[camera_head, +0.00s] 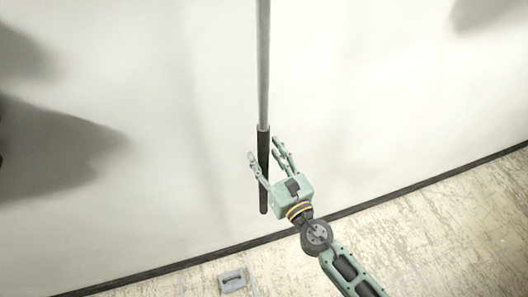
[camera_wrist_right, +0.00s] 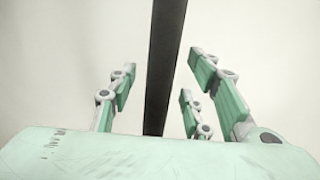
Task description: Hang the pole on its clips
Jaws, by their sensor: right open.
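The pole (camera_head: 263,75) is a long grey shaft with a black grip at its lower end. It stands upright along the white wall in the head view, and its top runs out of the frame. My right gripper (camera_head: 268,158) is open at the black grip, with fingers on either side of it. In the right wrist view the black part of the pole (camera_wrist_right: 164,60) passes upright between the spread fingers of the gripper (camera_wrist_right: 160,90), with gaps on both sides. No clips can be made out. My left gripper is not in view.
The white wall (camera_head: 400,80) is bare around the pole, with dark shadows at the left and top right. A dark baseboard (camera_head: 430,177) runs along the pale worn floor (camera_head: 440,230). A small grey object (camera_head: 232,281) lies at the bottom edge.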

